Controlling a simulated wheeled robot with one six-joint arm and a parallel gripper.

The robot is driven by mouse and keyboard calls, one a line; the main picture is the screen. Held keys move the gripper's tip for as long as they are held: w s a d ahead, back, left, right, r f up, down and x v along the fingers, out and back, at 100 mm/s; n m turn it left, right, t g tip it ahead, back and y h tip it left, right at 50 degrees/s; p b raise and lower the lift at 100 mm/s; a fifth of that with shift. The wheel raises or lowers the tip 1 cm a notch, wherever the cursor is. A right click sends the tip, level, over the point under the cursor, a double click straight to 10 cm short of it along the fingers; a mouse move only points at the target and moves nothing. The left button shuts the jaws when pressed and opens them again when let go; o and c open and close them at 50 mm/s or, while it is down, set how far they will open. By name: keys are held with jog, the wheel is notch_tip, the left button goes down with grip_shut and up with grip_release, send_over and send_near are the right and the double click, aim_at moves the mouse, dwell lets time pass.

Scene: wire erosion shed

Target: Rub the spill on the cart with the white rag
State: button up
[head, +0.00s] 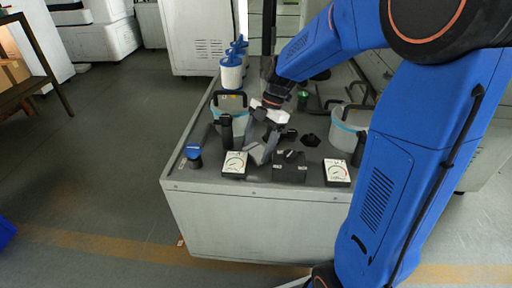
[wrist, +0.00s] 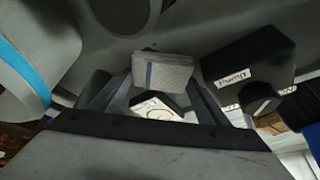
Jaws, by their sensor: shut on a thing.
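The cart (head: 205,262) has a grey top crowded with objects. My gripper (head: 262,146) reaches down over the front middle of its top. It is shut on the white rag (wrist: 162,70), a folded pale pad with a blue stripe, held between the two fingers in the wrist view. In the head view the rag (head: 257,154) shows low at the fingertips; I cannot tell whether it touches the top. A dark irregular patch (head: 310,140), which looks like the spill, lies right of my gripper.
White-faced gauges stand left (head: 234,165) and right (head: 337,172) of a black box (head: 290,170) along the front edge. Blue-lidded white canisters (head: 231,72) stand behind.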

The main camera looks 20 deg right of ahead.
aim_at(258, 145)
jog(key=shift+w+d, duration=0.5)
jog(key=shift+w, duration=0.15)
jog(key=shift+w+d, duration=0.45)
jog(key=shift+w, duration=0.1)
jog(key=shift+w+d+r, duration=0.1)
jog(key=shift+w+d, duration=0.15)
jog(key=shift+w, duration=0.55)
jog(key=shift+w+d, duration=0.25)
jog(key=shift+w, duration=0.55)
jog(key=shift+s, duration=0.1)
